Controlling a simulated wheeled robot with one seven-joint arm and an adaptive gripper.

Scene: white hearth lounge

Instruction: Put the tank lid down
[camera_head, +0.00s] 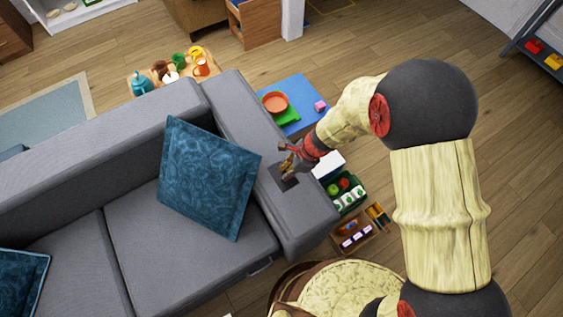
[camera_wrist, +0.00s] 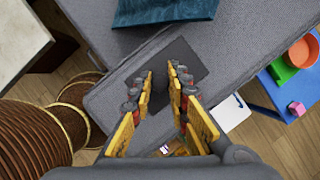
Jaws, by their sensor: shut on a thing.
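The tank lid looks to be the dark grey flat square (camera_wrist: 196,62) at my fingertips in the wrist view. It also shows as a dark patch (camera_head: 283,180) over the grey sofa arm in the head view. My gripper (camera_wrist: 160,75) is shut on the lid, with its yellow and red fingers a small gap apart. In the head view my gripper (camera_head: 288,165) is above the sofa arm (camera_head: 310,215). The part between the fingertips is too small to make out. I cannot tell whether the lid touches the sofa arm.
A blue cushion (camera_head: 208,175) leans on the sofa beside the arm. A blue low table (camera_head: 300,92) with a green tray and an orange bowl stands beyond. Crates of small items (camera_head: 352,235) stand on the floor to the right. A round ribbed piece (camera_wrist: 35,140) is at lower left.

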